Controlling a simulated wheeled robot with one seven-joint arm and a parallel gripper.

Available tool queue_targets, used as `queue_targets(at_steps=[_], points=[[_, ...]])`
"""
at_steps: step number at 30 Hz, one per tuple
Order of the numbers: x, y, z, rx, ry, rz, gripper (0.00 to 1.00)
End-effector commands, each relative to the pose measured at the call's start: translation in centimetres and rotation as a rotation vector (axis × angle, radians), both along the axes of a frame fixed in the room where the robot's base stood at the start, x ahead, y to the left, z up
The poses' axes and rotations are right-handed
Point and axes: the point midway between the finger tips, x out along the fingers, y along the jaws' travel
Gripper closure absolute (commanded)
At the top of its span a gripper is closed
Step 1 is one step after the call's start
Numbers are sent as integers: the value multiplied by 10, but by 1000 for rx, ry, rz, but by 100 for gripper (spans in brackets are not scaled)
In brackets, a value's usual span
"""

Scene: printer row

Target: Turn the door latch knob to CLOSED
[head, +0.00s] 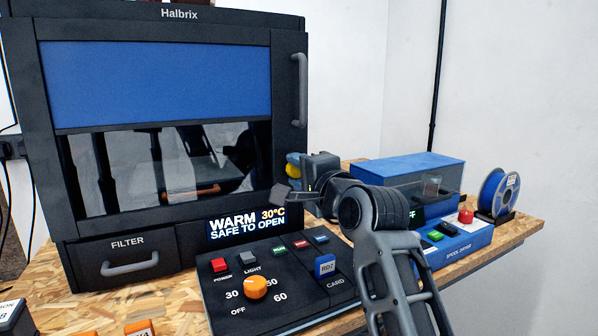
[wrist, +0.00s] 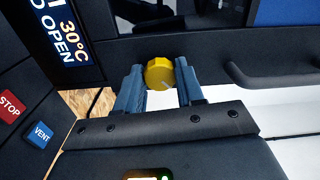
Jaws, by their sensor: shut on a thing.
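The yellow latch knob (wrist: 158,73) sits on the dark front of the printer, and in the wrist view it lies between my two blue-grey fingers. A pale mark shows on its face toward the lower right. My gripper (wrist: 160,88) is shut on the knob, one finger on each side. In the head view the knob (head: 293,158) shows at the printer's right edge, below the door handle, partly covered by my gripper. I cannot see the latch labels, so its set position cannot be read. The printer door (head: 160,85) appears shut.
The display (head: 247,222) reads WARM 30°C, SAFE TO OPEN. A control panel with buttons and an orange dial (head: 255,288) stands in front. The grey door handle (head: 299,90) is above the knob. A blue box (head: 408,170) and a blue spool (head: 498,193) are at right.

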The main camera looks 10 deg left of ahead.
Motion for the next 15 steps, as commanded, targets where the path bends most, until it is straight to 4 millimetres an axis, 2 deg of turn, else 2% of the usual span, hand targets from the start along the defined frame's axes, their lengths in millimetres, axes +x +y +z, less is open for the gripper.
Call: queue_targets(at_steps=[15], points=[[0,0,-2,-407,-273,0,93]])
